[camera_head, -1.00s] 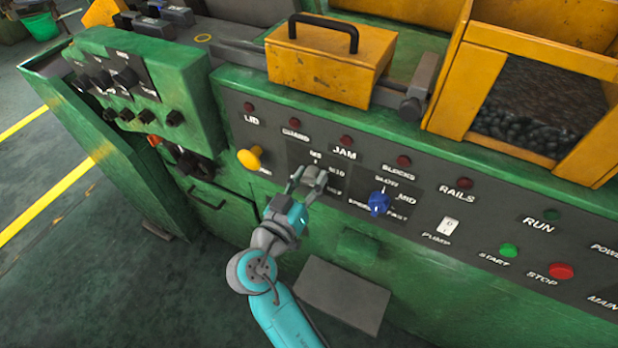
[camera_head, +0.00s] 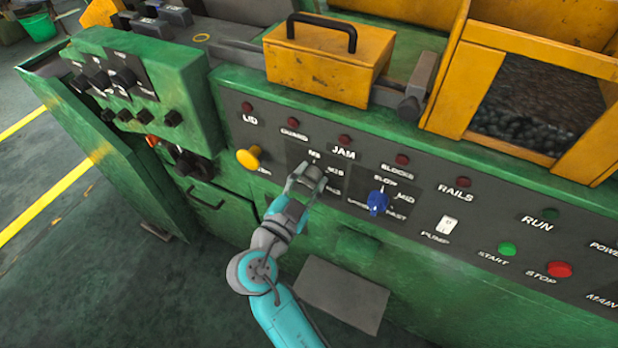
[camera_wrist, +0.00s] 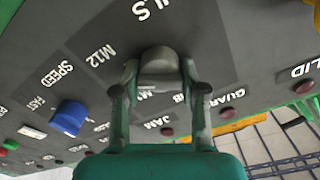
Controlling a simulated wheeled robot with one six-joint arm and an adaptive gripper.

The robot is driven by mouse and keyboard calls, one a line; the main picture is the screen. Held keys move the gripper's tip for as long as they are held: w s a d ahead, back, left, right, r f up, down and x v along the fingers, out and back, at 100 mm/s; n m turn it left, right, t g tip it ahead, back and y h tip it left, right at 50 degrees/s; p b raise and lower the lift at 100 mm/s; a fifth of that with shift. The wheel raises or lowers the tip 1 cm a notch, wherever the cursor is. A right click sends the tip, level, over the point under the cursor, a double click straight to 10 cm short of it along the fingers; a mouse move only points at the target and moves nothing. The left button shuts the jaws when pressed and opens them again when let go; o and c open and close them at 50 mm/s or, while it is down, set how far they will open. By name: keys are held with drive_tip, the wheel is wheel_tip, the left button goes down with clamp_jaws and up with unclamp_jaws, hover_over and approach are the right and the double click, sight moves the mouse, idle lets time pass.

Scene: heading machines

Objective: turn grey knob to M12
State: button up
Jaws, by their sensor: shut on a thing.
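The grey knob (camera_wrist: 160,66) sits on a dark plate on the machine's sloped front panel. It also shows in the head view (camera_head: 313,172), partly covered by my gripper (camera_head: 308,182). In the wrist view my gripper (camera_wrist: 160,76) has one finger on each side of the knob, shut on it. The M12 label (camera_wrist: 101,56) is left of the knob in the wrist view, which shows the panel upside down. Other size labels lie partly hidden behind the fingers. I cannot tell which mark the knob points to.
A blue speed knob (camera_head: 378,203) is right of the grey knob, and a yellow knob (camera_head: 249,157) is left. A white pump switch (camera_head: 448,225), green start button (camera_head: 509,250) and red stop button (camera_head: 560,270) lie farther right. A yellow box (camera_head: 325,65) stands above the panel.

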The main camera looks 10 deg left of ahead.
drive_tip(key=shift+m, duration=0.3)
drive_tip(key=o, duration=1.1)
drive_tip(key=shift+o, duration=0.2)
drive_tip(key=v, duration=1.2)
